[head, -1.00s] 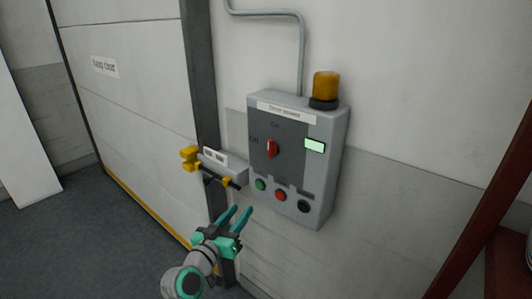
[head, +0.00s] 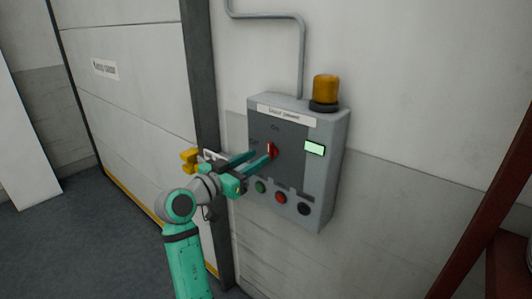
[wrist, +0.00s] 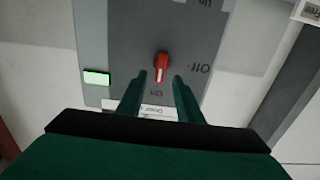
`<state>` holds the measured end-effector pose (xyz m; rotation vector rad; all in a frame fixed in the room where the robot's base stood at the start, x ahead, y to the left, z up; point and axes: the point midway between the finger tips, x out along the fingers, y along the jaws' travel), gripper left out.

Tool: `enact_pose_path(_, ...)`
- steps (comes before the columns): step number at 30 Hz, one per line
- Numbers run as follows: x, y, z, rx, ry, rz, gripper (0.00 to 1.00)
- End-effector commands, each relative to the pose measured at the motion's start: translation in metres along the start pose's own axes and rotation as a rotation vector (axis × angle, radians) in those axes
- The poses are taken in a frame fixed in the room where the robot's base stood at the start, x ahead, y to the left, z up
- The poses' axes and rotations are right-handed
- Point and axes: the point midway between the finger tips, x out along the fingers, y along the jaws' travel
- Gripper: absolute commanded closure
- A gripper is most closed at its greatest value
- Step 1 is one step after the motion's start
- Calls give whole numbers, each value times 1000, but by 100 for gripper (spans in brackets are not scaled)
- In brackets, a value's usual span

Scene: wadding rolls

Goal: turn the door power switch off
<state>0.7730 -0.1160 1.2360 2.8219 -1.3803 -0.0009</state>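The door power switch is a red knob (head: 272,150) on a grey wall box (head: 327,178). In the wrist view the knob (wrist: 161,63) is upright, its white mark towards the "On" label (wrist: 157,92); the "Off" label (wrist: 198,69) is to the right. My gripper (head: 263,157) is at the box front, fingers towards the knob. In the wrist view my gripper (wrist: 160,75) is open, one fingertip on each side of the knob's lower end, with gaps on both sides. I cannot tell how deep the tips reach around it.
Green (head: 260,187), red (head: 281,197) and black (head: 304,208) buttons sit below the knob. A lit green display (head: 314,148) is to its right. An amber lamp (head: 326,87) tops the box. A yellow-ended door latch (head: 190,157) is left, partly behind my gripper. A dark red post (head: 490,190) stands right.

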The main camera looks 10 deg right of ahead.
Motion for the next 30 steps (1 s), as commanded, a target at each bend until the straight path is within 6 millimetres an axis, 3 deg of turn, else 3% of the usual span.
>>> enact_pose_path(3, 21, 0, 0, 0, 0, 1, 67)
enact_pose_path(9, 45, 0, 0, 0, 0, 0, 67)
enact_pose_path(22, 54, -1, 0, 0, 0, -2, 67)
enact_pose_path(26, 54, 0, 0, 0, 0, -2, 96)
enact_pose_path(30, 54, 0, 0, -1, 0, -1, 97)
